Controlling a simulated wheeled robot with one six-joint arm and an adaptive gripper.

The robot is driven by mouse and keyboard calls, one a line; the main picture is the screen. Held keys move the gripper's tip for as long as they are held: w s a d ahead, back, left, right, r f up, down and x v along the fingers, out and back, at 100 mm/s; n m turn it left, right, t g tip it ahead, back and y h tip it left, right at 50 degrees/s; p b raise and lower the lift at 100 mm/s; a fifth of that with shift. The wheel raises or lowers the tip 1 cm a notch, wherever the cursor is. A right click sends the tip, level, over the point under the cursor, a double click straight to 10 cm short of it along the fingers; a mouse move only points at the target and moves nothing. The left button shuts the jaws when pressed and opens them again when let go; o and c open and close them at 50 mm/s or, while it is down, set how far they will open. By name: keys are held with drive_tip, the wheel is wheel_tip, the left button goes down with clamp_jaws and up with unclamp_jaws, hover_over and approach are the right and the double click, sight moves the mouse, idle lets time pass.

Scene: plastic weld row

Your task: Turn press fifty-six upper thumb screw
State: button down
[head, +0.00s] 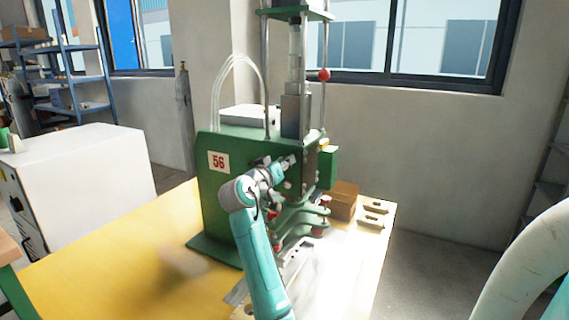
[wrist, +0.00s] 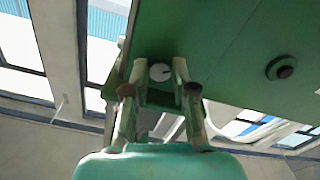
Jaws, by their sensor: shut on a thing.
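The green press (head: 225,190) bears a white plate with the red number 56 and stands on the yellow table. My gripper (head: 287,163) reaches the upper part of its front face. In the wrist view, my gripper (wrist: 160,90) has its two fingers on either side of a small pale round screw head (wrist: 160,72) with a dark mark, at the green panel. The jaws are shut on this thumb screw. The fingers partly hide its sides. In the head view the screw is too small and covered to make out.
A dark round knob (wrist: 282,68) sits on the green panel to the right. Below the arm, the press has green clamp plates with red knobs (head: 318,232). A cardboard box (head: 342,200) and small metal parts (head: 375,213) lie to the right. The table's left part (head: 110,240) is mostly clear.

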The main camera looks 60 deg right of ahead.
drive_tip(key=m, duration=0.5)
drive_tip(key=shift+f, duration=0.15)
idle(0.4)
drive_tip(key=c, duration=0.9)
unclamp_jaws()
drive_tip(key=shift+c, duration=0.2)
drive_tip(key=a, duration=1.2)
drive_tip(key=shift+s, duration=0.4)
